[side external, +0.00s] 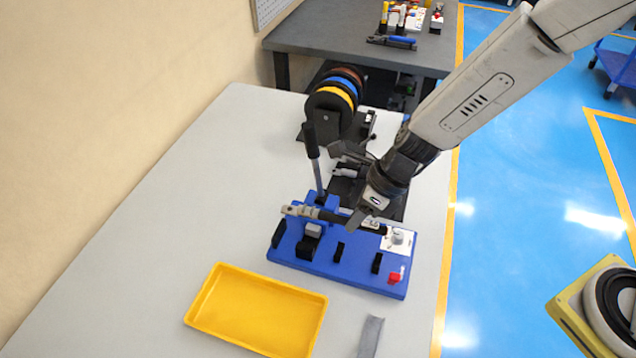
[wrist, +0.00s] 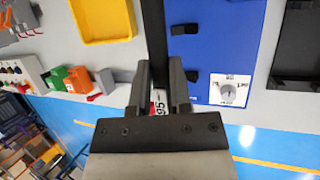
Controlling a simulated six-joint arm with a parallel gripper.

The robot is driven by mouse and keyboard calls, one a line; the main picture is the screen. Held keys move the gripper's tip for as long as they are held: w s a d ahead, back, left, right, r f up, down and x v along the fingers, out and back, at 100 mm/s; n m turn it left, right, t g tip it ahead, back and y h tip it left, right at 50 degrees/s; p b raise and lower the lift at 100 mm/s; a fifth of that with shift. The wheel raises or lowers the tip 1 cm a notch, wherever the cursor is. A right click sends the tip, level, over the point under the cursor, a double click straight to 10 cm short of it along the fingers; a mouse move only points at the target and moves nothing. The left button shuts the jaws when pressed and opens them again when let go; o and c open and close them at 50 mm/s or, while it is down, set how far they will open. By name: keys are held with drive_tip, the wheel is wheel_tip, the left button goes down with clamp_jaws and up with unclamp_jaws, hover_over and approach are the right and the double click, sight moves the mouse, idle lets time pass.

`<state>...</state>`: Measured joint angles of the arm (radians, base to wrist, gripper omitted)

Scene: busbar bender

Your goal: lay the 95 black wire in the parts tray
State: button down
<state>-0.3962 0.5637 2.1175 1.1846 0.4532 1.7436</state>
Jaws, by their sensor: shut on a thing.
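The 95 black wire (side external: 329,215) has a grey metal lug at its left end. In the wrist view the black wire (wrist: 153,40) runs up from between the fingers, with a white "95" label (wrist: 158,108) at the jaws. My gripper (side external: 362,214) is shut on it near the labelled part; the fingers also show in the wrist view (wrist: 158,90). The yellow parts tray (side external: 258,312) is empty, to the lower left of my gripper; part of it shows in the wrist view (wrist: 103,20).
The blue bender (side external: 335,262) with an upright black-topped lever (side external: 313,150) and a white dial plate (side external: 398,239) is close to my gripper. Wire spools (side external: 332,102) stand behind. A grey strip (side external: 371,337) lies right of the tray. The bench left is clear.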

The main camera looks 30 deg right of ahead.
drive_tip(key=shift+a, duration=0.15)
drive_tip(key=s+a+f, duration=0.1)
drive_tip(key=s+a, duration=0.1)
drive_tip(key=a, duration=0.7)
drive_tip(key=s+a+f, duration=0.2)
drive_tip(key=s+a, duration=0.1)
drive_tip(key=a, duration=0.6)
drive_tip(key=shift+s+f, duration=0.1)
drive_tip(key=shift+f, duration=0.2)
hover_over(279, 320)
drive_tip(key=shift+f, duration=3.3)
